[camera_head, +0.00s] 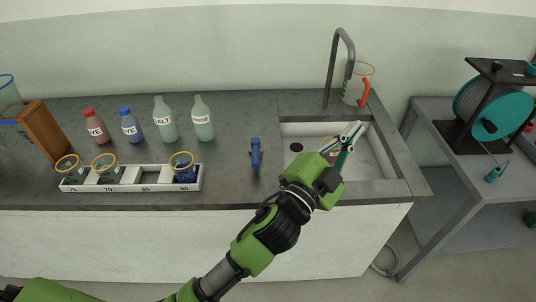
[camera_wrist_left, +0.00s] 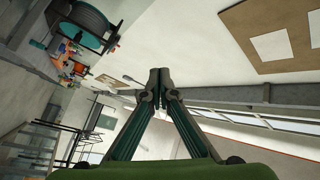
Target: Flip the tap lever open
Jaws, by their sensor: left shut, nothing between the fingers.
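The grey gooseneck tap (camera_head: 331,75) stands upright at the back edge of the sink (camera_head: 384,148). I cannot make out its lever in the head view. My left gripper (camera_head: 356,127) is over the right part of the sink, in front of the tap and apart from it, with its fingers pointing up and to the right. In the left wrist view its fingertips (camera_wrist_left: 159,76) meet, with nothing between them. The tap does not show in that view. My right gripper is in neither view.
Several bottles (camera_head: 165,120) and a white rack (camera_head: 130,187) with cups are further left. A hose reel (camera_head: 474,100) sits on the right table.

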